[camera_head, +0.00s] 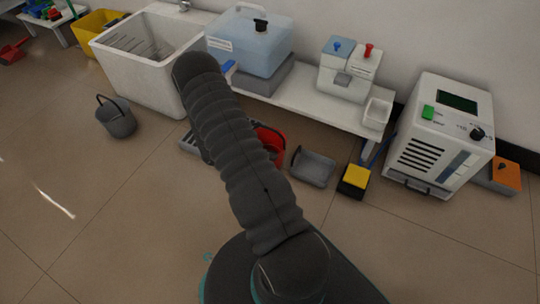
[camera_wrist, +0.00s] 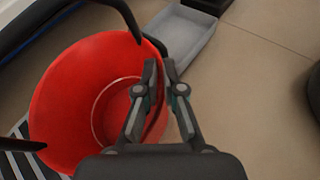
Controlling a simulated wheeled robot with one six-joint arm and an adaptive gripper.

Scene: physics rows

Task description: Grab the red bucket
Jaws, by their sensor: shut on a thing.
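The red bucket (camera_wrist: 68,88) fills the left of the wrist view, its open mouth facing the camera and a dark handle arching over it. My gripper (camera_wrist: 160,72) is shut on the bucket's right rim, with one finger inside the mouth and the other outside. In the head view only part of the red bucket (camera_head: 272,138) shows beside my arm, in front of the low white bench. My arm hides the rest of the bucket and the gripper there.
A grey tray (camera_head: 312,167) lies on the floor right of the bucket, with a yellow-and-black item (camera_head: 355,178) beyond it. A grey bucket (camera_head: 117,118) stands at left near a white sink (camera_head: 140,70). A white machine (camera_head: 440,135) stands at right. Floor at front left is clear.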

